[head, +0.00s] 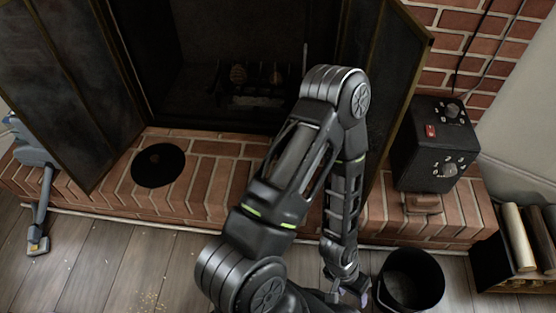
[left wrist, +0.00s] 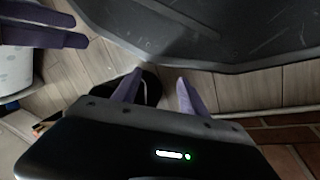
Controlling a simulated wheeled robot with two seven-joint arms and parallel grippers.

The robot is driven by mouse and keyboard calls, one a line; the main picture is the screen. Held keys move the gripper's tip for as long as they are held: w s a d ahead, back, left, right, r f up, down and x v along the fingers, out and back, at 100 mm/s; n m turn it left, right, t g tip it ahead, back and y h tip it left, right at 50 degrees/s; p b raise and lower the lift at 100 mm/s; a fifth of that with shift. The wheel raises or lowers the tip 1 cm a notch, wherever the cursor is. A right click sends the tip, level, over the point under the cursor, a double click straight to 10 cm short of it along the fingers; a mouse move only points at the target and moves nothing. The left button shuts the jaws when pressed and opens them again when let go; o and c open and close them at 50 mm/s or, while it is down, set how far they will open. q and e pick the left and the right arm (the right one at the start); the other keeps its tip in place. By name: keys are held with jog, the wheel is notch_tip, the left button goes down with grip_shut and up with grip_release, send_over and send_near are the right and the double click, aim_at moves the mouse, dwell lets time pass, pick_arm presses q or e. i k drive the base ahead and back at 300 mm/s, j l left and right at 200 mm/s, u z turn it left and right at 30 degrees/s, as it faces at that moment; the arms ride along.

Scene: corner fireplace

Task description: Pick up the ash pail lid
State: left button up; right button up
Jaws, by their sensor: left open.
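A flat round black disc, apparently the ash pail lid (head: 158,165), lies on the left part of the brick hearth. My left gripper (head: 350,297) is low at the bottom of the head view, beside the black pail (head: 412,281) and far to the right of the lid. In the left wrist view the left gripper (left wrist: 160,78) has its two purple fingers apart, with nothing held between them. A dark round shape shows behind the fingers. Other purple fingers, apparently my right gripper (left wrist: 42,32), show at the upper left; their opening is unclear.
The brick hearth (head: 205,190) forms a raised edge above the wooden floor. An open fire screen panel (head: 72,75) stands left of the lid. A black control box (head: 432,145) and a log holder (head: 510,278) are at the right. A blue-grey tool (head: 40,220) leans at the left.

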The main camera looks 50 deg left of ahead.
aim_at(160, 164)
jog(key=u, duration=2.8)
jog(key=k+l, duration=0.15)
jog(key=k, duration=0.25)
jog(key=z, duration=2.3)
